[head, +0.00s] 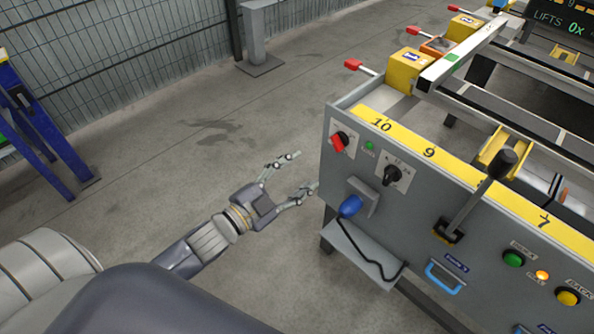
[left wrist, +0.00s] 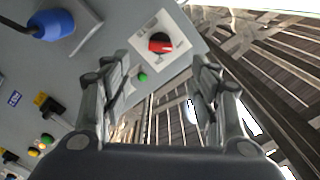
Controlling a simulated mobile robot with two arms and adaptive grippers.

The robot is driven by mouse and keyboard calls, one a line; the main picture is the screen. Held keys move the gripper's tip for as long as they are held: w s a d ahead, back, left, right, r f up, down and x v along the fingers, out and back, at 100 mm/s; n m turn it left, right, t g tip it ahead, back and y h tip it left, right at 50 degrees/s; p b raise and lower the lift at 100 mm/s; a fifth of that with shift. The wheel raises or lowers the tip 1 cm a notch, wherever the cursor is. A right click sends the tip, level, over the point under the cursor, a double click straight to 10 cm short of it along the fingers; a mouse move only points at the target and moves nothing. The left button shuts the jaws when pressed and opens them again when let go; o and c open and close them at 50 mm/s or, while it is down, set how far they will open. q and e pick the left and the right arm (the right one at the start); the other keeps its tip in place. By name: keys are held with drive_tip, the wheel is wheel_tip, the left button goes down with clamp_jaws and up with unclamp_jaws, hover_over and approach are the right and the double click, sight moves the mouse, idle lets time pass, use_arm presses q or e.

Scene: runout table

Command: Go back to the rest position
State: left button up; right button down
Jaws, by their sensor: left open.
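My left gripper (head: 306,172) is open and empty in the head view, just left of the grey control panel (head: 330,185) of the runout table. Its two fingers point toward the panel's left edge; I cannot tell whether they touch it. My right gripper is not in view.
A blue post frame (head: 38,125) stands left. Concrete floor (head: 190,150) between is clear.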

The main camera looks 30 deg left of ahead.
use_arm(q)
drive_tip(key=s+a+f+n+g+y, duration=0.1)
drive_tip(key=s+f+n+g+y, duration=0.35)
drive_tip(key=f, duration=1.05)
drive_tip(key=s+a+f+n+g+y, duration=0.15)
drive_tip(key=s+f+n+g, duration=0.55)
drive_tip(key=f, duration=0.8)
drive_tip(key=s+d+f+g, duration=0.35)
drive_tip(key=s+f, duration=0.25)
drive_tip(key=s, duration=0.4)
drive_tip(key=s+a+f+p, duration=0.1)
drive_tip(key=s+p, duration=0.7)
drive_tip(key=s, duration=0.1)
drive_tip(key=s+a+f+m+g+p, duration=0.1)
drive_tip(key=s+a+p, duration=0.1)
drive_tip(key=s+p, duration=0.7)
drive_tip(key=shift+a+f, duration=0.2)
drive_tip(key=shift+f, duration=0.1)
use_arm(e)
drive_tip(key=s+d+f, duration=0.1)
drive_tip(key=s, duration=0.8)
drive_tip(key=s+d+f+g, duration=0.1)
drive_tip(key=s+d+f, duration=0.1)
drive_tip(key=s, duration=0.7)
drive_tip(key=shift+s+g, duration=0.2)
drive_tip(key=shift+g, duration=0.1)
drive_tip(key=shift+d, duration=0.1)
